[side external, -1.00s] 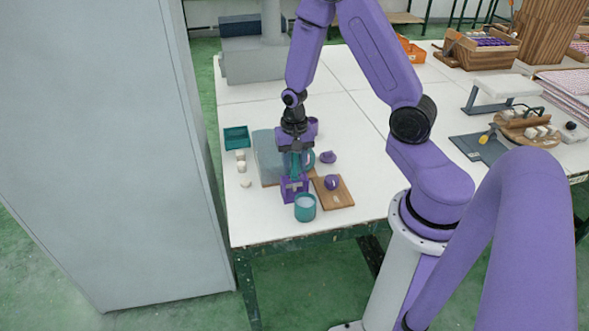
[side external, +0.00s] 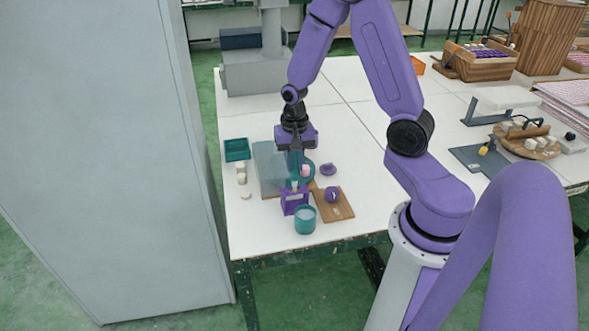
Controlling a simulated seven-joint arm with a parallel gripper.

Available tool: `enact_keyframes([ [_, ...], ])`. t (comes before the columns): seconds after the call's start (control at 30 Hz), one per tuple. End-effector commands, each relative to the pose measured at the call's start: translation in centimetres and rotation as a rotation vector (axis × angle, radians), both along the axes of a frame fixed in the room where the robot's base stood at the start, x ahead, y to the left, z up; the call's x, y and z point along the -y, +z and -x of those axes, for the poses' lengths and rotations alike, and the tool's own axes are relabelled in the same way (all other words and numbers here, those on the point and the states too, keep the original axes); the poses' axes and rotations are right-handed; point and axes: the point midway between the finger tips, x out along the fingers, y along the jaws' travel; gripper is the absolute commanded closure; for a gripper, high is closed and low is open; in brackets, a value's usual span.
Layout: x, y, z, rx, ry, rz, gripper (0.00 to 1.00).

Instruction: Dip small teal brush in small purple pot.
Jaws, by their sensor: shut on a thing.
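My gripper (side external: 295,151) is shut on the small teal brush (side external: 294,172), which hangs about upright below it. The brush's pale lower end is just above or at the top of an open purple stand (side external: 294,204); I cannot tell whether it is clear of it. A small purple round vessel (side external: 328,169) sits on the table to the right of the gripper. Another purple round piece (side external: 332,194) stands on a small wooden board (side external: 338,211). I cannot tell for certain which of these is the small purple pot.
A teal cup (side external: 305,221) stands right in front of the stand. A teal ring-shaped item (side external: 308,177) and a grey-blue slab (side external: 267,163) are close behind. A teal tray (side external: 237,149) and several pale pieces (side external: 241,178) lie left.

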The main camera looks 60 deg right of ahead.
Motion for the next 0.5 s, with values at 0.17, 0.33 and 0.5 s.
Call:
enact_keyframes([
  [0.17, 0.0, 2.1, -0.1, 0.004, 0.000, 0.000, 1.00],
  [0.33, 0.0, 3.9, -0.1, 0.004, 0.000, 0.000, 1.00],
  [0.5, 0.0, 5.3, -0.1, 0.003, 0.000, 0.000, 1.00],
])
